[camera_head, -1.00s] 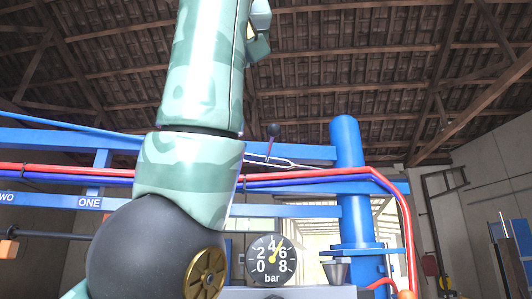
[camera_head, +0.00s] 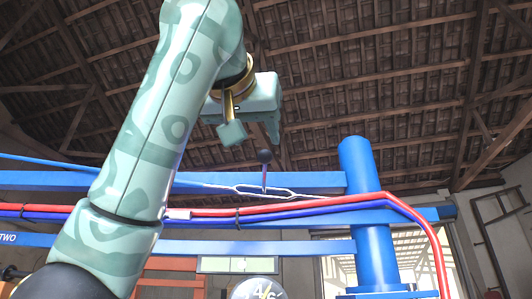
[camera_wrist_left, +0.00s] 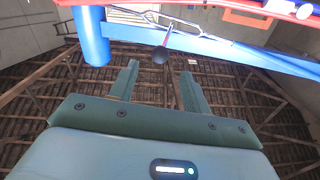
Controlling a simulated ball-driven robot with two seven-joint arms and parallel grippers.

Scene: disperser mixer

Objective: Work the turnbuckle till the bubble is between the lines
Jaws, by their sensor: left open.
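The turnbuckle (camera_head: 265,191) is a slim silver frame in line with a rod along the blue beam. A short lever with a dark ball knob (camera_head: 264,156) stands up from it. My left gripper (camera_head: 252,135) is open and empty, just above the knob, fingers pointing down. In the left wrist view the knob (camera_wrist_left: 160,55) appears between and just beyond the open fingertips (camera_wrist_left: 159,70), with the turnbuckle (camera_wrist_left: 150,16) behind it. Contact with the knob cannot be told. I cannot make out a bubble or its lines. My right gripper is not in view.
Red hose (camera_head: 300,207) and blue hose (camera_head: 300,217) run just below the turnbuckle. A blue post (camera_head: 356,160) stands to its right. A pressure gauge (camera_head: 258,290) is cut off at the bottom edge. A pale panel (camera_head: 238,264) shows above the gauge.

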